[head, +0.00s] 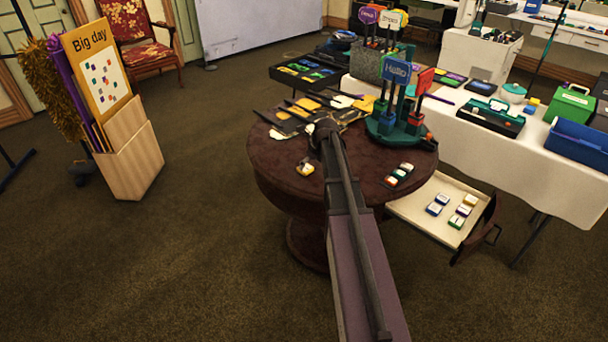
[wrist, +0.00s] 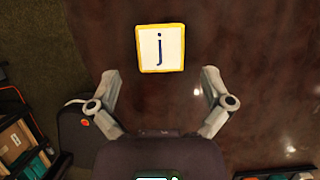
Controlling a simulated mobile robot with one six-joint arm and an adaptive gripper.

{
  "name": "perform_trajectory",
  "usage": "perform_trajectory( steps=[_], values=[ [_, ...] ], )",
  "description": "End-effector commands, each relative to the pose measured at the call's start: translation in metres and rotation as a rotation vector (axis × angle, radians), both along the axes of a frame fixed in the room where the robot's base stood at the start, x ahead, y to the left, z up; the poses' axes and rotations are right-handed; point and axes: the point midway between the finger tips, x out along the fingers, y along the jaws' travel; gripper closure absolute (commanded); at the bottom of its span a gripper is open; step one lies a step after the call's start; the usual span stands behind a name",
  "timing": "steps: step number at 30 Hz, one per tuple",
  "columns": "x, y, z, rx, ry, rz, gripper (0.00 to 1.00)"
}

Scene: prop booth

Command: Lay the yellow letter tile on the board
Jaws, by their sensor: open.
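The yellow letter tile (wrist: 160,48) lies flat on the dark brown round table, with a yellow rim, a white face and a dark "j". In the wrist view it is just beyond my open gripper (wrist: 160,76), centred between the fingers, and nothing is between them. A small yellow-and-white tile (head: 305,169), apparently the same one, shows near the front left of the round table (head: 275,165) in the head view. My gripper end (head: 325,128) is over this table, largely hidden by my arm. I cannot tell surely which thing is the board.
Dark flat pieces with yellow and white parts (head: 285,122) cover the table's back. A green stand with signs (head: 398,122) stands at its right back. Several tiles (head: 398,175) sit at the right front. The front left tabletop is mostly clear.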

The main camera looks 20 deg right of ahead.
Motion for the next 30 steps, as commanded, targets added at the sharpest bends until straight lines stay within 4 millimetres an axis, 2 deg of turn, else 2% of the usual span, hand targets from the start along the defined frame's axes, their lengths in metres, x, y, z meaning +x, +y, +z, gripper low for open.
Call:
perform_trajectory(
  steps=[1, 9, 30],
  values=[
    [0.002, 0.0, -0.008, 0.0, 0.0, 0.0, 0.0],
    [0.009, 0.003, -0.024, 0.0, 0.0, 0.001, 0.0],
    [0.01, 0.003, -0.025, 0.0, 0.0, 0.0, 0.0]
  ],
)
